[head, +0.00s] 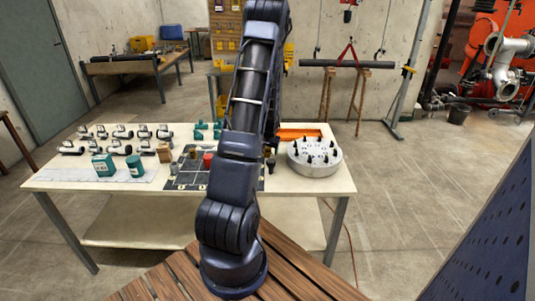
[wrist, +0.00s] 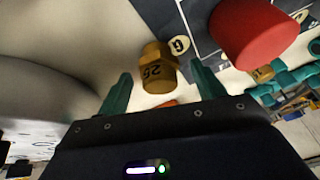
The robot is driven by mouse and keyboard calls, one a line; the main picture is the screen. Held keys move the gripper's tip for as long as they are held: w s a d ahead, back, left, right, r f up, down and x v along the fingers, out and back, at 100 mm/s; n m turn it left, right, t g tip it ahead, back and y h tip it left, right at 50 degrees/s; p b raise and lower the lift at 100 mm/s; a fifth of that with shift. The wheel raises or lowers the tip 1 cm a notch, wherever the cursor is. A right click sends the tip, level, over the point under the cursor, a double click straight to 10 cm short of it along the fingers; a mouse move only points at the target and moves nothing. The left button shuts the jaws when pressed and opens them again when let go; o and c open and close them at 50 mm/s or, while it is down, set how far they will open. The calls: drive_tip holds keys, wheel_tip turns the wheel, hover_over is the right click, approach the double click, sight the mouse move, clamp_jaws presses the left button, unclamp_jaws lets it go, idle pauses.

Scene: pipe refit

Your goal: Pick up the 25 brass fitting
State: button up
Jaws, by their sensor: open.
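The brass fitting marked 25 (wrist: 158,68) shows in the wrist view, with a hex end and a round body bearing the number. It is at the edge of the dark marked mat (wrist: 195,25), next to a circled label. My gripper (wrist: 160,88) is open, with one green finger on each side of the fitting's picture position. No contact between fingers and fitting shows. In the head view my arm hides my gripper, and I cannot make out the 25 fitting there.
A red cylinder (wrist: 240,33) stands close to the fitting; it also shows in the head view (head: 208,160). A round grey fixture with black pegs (head: 314,166) sits at the table's right. Several metal pipe fittings (head: 122,132) and green containers (head: 104,165) stand on the left.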

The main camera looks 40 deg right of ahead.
drive_tip(key=c, duration=1.1)
drive_tip(key=shift+r, duration=0.1)
